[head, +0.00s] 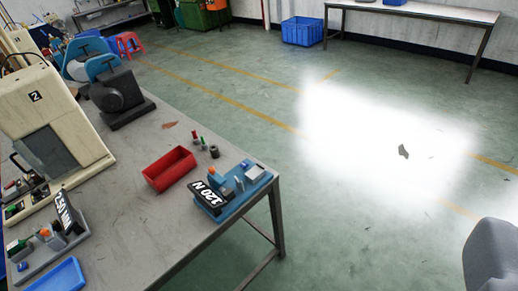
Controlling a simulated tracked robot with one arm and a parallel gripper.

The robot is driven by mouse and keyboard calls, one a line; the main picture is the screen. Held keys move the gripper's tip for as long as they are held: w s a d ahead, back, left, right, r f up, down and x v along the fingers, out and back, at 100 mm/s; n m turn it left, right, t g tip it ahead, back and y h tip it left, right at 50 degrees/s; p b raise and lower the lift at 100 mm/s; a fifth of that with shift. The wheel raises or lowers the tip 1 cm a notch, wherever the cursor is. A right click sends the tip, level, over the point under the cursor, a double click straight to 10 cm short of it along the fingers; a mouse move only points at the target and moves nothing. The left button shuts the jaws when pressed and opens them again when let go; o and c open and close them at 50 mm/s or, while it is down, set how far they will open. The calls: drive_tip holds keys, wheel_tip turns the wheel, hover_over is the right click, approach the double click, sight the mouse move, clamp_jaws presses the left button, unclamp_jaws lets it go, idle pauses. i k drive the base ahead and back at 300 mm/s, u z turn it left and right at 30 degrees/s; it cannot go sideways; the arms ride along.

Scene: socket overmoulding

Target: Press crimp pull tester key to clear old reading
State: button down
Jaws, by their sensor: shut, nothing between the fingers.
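A small tester with a blue base (238,203) sits at the near right corner of the workbench. Its tilted black display (209,196) reads "120 N". Small blue, orange and light grey parts stand on the base behind the display; which of them is the key is too small to tell. A similar unit with a grey base (52,257) stands at the left, its black display (67,214) turned and hard to read. My gripper's fingers are not in view; only a grey rounded part, likely of my arm, shows at the lower right edge.
The grey workbench (150,225) also holds a red tray (170,169), small red and green upright items (200,143), a blue tray (55,277) and a cream machine marked 2 (45,110). Open green floor (350,235) lies to the right. A blue crate (302,31) stands far back.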

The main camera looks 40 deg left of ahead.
sight(244, 164)
drive_tip(key=i, duration=1.35)
drive_tip(key=u, duration=1.85)
drive_tip(key=i, duration=0.6)
drive_tip(key=z, duration=1.05)
